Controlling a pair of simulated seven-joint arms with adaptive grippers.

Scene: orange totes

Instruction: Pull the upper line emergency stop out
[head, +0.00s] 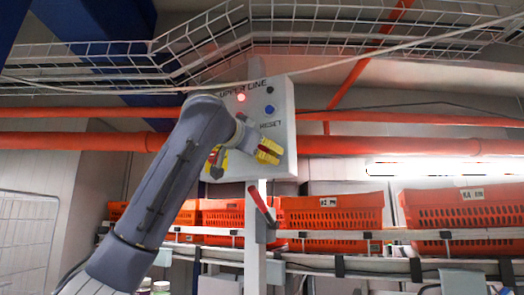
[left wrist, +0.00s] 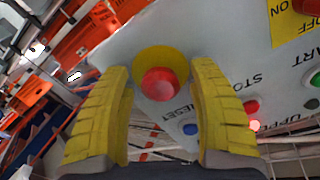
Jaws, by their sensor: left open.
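The upper line emergency stop is a red mushroom button (left wrist: 160,84) on a round yellow plate (left wrist: 163,56), fixed to a white control box (head: 281,94). In the left wrist view it sits between the two yellow fingers of my left gripper (left wrist: 165,110), with a visible gap on each side. The gripper is open and holds nothing. In the head view my left gripper (head: 245,157) is at the lower part of the box and largely covers the button. The box reads "UPPER LINE" and "RESET". My right gripper is in neither view.
A lit red lamp (head: 240,97) and a blue button (head: 269,109) are on the box. The left wrist view also shows a red button (left wrist: 250,106) and a green one (left wrist: 316,80). Orange totes (head: 330,212) line the shelf behind. A red handle (head: 260,203) hangs below the box.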

